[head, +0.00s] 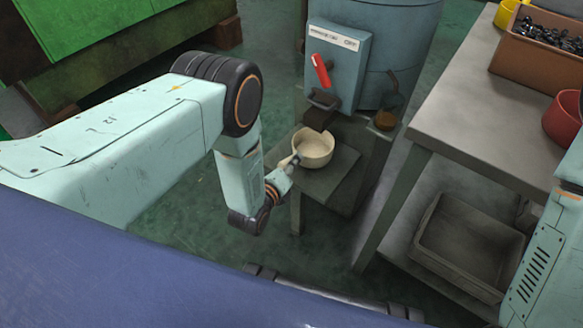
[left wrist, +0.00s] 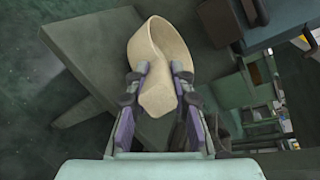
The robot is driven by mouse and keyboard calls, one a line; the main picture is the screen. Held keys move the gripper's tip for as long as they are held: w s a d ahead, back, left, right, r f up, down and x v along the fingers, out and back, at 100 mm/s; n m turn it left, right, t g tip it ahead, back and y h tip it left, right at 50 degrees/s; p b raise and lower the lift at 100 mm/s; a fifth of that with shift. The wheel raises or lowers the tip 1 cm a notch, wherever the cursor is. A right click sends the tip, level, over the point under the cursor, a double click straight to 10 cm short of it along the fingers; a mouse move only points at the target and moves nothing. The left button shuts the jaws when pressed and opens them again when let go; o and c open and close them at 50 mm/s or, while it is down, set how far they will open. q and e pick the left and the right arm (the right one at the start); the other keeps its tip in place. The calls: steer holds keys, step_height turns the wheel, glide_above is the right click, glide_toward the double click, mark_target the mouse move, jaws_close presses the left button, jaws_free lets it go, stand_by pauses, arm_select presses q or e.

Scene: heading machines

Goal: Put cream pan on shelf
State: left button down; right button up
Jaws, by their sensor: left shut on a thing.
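The cream pan (head: 316,147) is at the small grey stand (head: 325,183), below the spout of the blue machine. It also shows in the left wrist view (left wrist: 162,48), with its handle between the fingers. My left gripper (head: 290,164) is shut on the handle; its fingers show clearly in the left wrist view (left wrist: 159,77). I cannot tell whether the pan touches the stand. A grey bench (head: 480,125) on the right has a lower shelf (head: 425,190). My right gripper is not in view.
The blue machine (head: 338,62) with a red lever (head: 321,71) stands behind the pan. A grey bin (head: 465,245) sits on the lower shelf. A brown box of dark parts (head: 535,58) and a red container (head: 563,118) stand on the bench top.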

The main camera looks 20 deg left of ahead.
arm_select(q)
steer(key=shift+w+f, duration=0.1)
steer(key=shift+f, duration=0.4)
steer(key=shift+f, duration=0.2)
steer(key=c, duration=1.2)
jaws_free()
steer(key=shift+o, duration=0.2)
steer(key=shift+r, duration=0.25)
steer(key=p+v, duration=0.4)
steer(key=v, duration=0.8)
steer(key=shift+f, duration=0.2)
